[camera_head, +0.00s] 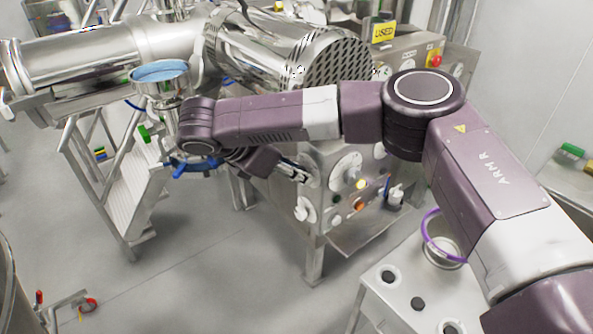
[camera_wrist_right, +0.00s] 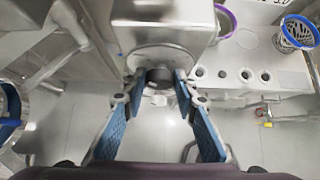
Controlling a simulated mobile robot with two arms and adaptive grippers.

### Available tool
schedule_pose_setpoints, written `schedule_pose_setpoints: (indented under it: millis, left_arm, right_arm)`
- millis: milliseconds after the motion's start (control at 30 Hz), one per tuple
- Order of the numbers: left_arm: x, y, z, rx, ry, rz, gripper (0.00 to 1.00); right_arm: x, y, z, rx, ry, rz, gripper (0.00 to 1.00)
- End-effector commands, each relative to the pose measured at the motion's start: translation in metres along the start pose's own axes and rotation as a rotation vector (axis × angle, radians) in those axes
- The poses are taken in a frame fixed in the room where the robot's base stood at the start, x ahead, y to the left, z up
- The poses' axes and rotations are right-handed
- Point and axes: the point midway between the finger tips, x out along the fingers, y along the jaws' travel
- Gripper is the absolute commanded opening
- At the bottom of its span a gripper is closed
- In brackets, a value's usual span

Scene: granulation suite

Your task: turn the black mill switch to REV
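The mill's control panel (camera_head: 333,200) is on the front of the steel machine, with several round dials and knobs. My right gripper (camera_head: 303,174) reaches one round dial plate at the panel's upper left and partly hides it. In the right wrist view a dark knob (camera_wrist_right: 159,77) stands on a round metal plate (camera_wrist_right: 165,57). My right gripper (camera_wrist_right: 158,84) is open, with its blue-padded fingers on either side of this knob. I cannot tell whether they touch it. The knob's setting and any REV label cannot be read. My left gripper is not in view.
Other panel parts are a knob on a pale disc (camera_head: 347,171), a lower-left knob (camera_head: 305,209) and an orange button (camera_head: 360,206). A blue-handled valve (camera_head: 190,166) and steps (camera_head: 127,195) are to the left. A bench with holes (camera_head: 400,300) is at the lower right.

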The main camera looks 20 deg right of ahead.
Motion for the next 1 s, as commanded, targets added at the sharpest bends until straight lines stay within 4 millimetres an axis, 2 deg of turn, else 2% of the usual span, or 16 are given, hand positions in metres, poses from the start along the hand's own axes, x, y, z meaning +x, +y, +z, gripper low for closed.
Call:
schedule_pose_setpoints:
  millis: [33,133,533,1000]
  left_arm:
    - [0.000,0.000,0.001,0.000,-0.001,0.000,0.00]
    - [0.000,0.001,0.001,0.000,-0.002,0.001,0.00]
    - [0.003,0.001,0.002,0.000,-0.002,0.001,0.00]
    - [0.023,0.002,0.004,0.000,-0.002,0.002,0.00]
  right_arm:
    - [0.000,0.000,0.000,0.001,-0.001,0.000,0.13]
    - [0.000,0.000,0.000,0.001,-0.001,0.000,0.03]
    - [0.000,-0.002,0.000,0.058,0.001,0.060,0.02]
    - [0.003,-0.007,-0.003,0.339,0.001,0.342,0.02]
